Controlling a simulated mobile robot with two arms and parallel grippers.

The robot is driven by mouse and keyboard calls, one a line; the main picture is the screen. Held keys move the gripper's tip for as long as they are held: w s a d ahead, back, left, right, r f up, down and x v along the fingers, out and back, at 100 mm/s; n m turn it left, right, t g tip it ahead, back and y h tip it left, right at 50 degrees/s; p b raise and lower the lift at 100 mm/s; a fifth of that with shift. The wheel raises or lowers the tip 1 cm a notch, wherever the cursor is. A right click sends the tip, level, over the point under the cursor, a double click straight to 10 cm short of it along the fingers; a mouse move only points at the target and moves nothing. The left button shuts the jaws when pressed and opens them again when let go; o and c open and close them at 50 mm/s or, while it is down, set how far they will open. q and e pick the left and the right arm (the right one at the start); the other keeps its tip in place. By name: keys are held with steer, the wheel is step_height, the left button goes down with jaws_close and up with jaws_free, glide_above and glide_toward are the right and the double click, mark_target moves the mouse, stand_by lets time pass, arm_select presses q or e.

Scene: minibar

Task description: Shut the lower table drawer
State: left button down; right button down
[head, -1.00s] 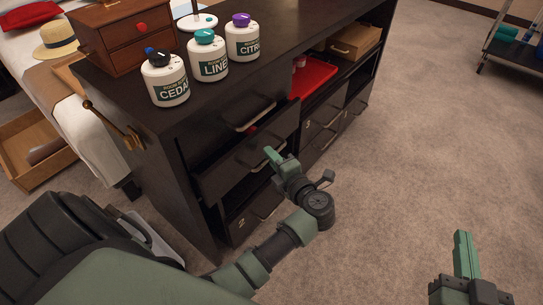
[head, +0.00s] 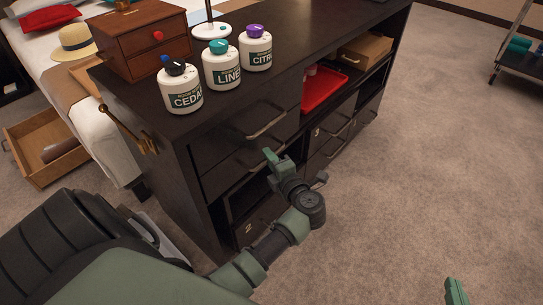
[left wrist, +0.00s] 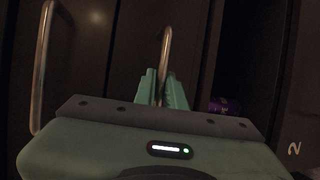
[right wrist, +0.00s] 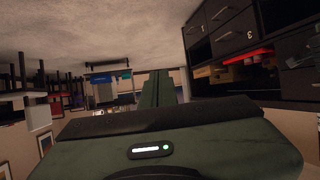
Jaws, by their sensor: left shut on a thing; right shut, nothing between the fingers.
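The dark table (head: 175,160) has two stacked drawers at its left front end. The lower table drawer (head: 225,175) now looks flush, or nearly flush, with the upper drawer (head: 235,140); the arm partly hides it. My left gripper (head: 270,156) is at the lower drawer's front. In the left wrist view its fingers (left wrist: 162,88) are shut on the metal handle (left wrist: 166,48). The upper drawer's handle (left wrist: 40,65) stands free to the left there. My right gripper (head: 456,288) is shut and empty, away from the table; its fingers also show in the right wrist view (right wrist: 158,90).
Below the drawers are an open shelf gap and a drawer marked 2 (head: 250,228). Three labelled bottles, including CEDAR (head: 181,92), and a wooden chest (head: 145,45) stand on top. A red tray (head: 322,88) sits in a cubby.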

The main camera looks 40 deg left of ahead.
arm_select(q)
steer(key=c, duration=1.8)
jaws_free()
steer(key=shift+a, duration=0.2)
steer(key=shift+c, duration=0.2)
steer(key=o, duration=0.3)
steer(key=shift+a+f, duration=0.1)
steer(key=shift+o, duration=0.2)
arm_select(e)
steer(key=shift+w+a, duration=0.1)
steer(key=shift+a, duration=0.05)
